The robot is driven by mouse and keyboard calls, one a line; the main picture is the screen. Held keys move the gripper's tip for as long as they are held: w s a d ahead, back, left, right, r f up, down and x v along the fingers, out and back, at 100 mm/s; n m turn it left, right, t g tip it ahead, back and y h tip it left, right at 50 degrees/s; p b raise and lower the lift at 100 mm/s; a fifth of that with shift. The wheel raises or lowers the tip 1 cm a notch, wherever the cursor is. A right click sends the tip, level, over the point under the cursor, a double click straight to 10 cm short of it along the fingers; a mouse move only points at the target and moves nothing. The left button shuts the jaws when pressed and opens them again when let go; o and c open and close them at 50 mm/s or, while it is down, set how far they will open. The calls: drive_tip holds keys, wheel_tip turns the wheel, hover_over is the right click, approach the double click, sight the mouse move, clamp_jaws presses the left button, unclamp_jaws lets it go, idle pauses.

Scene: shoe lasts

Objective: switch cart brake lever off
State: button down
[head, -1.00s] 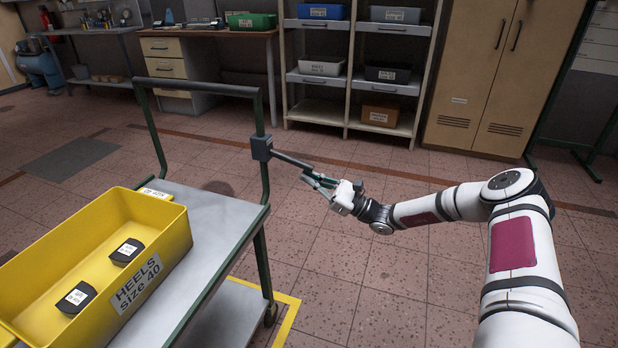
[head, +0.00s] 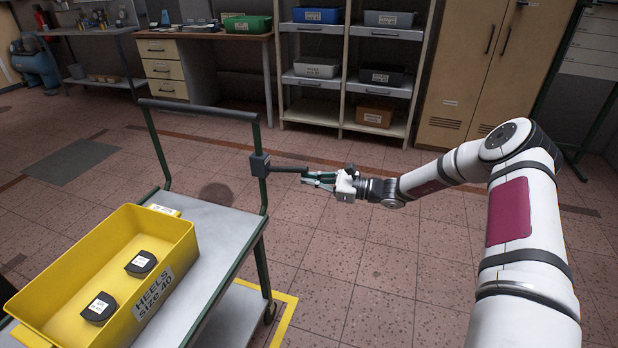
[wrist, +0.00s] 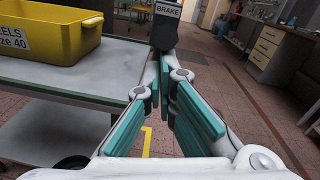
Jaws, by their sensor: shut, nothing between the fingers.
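The cart's brake lever (head: 289,169) is a dark bar sticking out to the right, nearly level, from a dark housing (head: 260,165) on the cart's handle post. In the wrist view a BRAKE label (wrist: 168,11) shows on a dark part straight ahead, just beyond the fingertips. My gripper (head: 312,181) is at the lever's outer end, slightly below it in the head view. Its teal-padded fingers (wrist: 164,52) come together at the tips with nothing between them. I cannot tell whether the fingertips touch the lever.
The cart (head: 222,222) has a grey top and a green frame. A yellow bin (head: 181,250) labelled HEELS size 40 stands on it with two dark heels inside. Yellow floor tape (head: 284,318) runs beside the cart. A shelf rack (head: 346,60) and cabinets stand behind; the floor between is open.

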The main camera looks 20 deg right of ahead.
sight(309, 172)
wheel_tip(309, 172, up, 3)
drive_tip(key=g+h+p, duration=0.1)
drive_tip(key=h+p, duration=0.1)
drive_tip(key=shift+r+p, duration=0.1)
drive_tip(key=shift+p, duration=0.25)
drive_tip(key=shift+w+a+r+p, duration=0.15)
drive_tip(key=shift+r+p, duration=0.2)
drive_tip(key=shift+r, duration=0.3)
wheel_tip(309, 172, down, 4)
drive_tip(key=d+b, duration=0.2)
drive_tip(key=b, duration=0.1)
drive_tip(key=r+p+v, duration=0.1)
drive_tip(key=v, duration=0.9)
drive_tip(key=shift+s+p, duration=0.25)
drive_tip(key=shift+p, duration=0.15)
drive_tip(key=shift+a+r, duration=0.1)
drive_tip(key=shift+r, duration=0.05)
